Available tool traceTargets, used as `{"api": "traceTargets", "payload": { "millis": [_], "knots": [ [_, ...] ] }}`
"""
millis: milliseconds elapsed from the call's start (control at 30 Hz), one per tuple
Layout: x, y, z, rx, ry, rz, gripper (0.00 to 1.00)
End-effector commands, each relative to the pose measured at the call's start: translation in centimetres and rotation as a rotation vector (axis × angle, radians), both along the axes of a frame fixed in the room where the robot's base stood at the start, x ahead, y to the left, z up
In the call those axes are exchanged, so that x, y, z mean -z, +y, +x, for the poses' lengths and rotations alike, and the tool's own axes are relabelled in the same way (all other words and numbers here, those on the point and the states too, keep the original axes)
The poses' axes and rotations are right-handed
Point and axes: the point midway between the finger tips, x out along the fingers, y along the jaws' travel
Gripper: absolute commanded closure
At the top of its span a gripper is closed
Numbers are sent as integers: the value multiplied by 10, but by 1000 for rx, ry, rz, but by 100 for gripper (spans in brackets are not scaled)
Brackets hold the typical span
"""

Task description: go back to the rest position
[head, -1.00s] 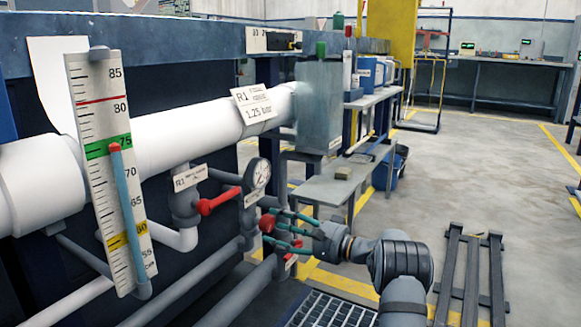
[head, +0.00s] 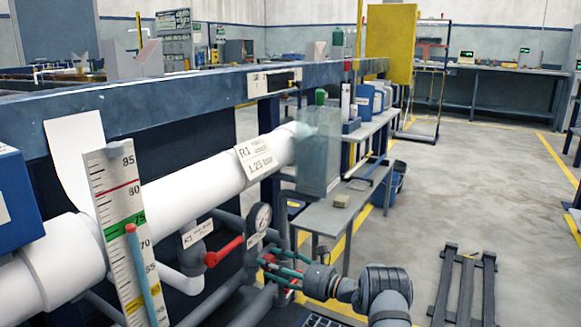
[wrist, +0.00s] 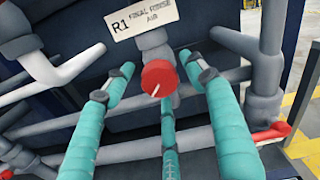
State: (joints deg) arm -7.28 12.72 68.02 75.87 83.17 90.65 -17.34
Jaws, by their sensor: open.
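A round red knob (wrist: 158,76) with a white line shows between the fingertips, below a label reading R1 FINAL RINSE AIR (wrist: 145,22). I cannot tell whether any finger touches it. In the head view, red parts (head: 266,258) show at the fingertips, partly hidden by them.
A scale board (head: 122,215) and white pipe (head: 200,192) stand further left. Grey pipes crowd the wrist view. A grey bench (head: 345,205) stands behind my gripper. Open floor (head: 455,170) lies to the right, with a black rack (head: 465,285).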

Motion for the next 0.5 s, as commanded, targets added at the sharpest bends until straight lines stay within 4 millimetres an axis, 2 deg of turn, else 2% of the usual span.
{"api": "traceTargets", "payload": {
  "millis": [300,500],
  "knots": [
    [-1,0,-1,1,391,222,44],
    [0,0,-1,1,582,331,44]
  ]
}}
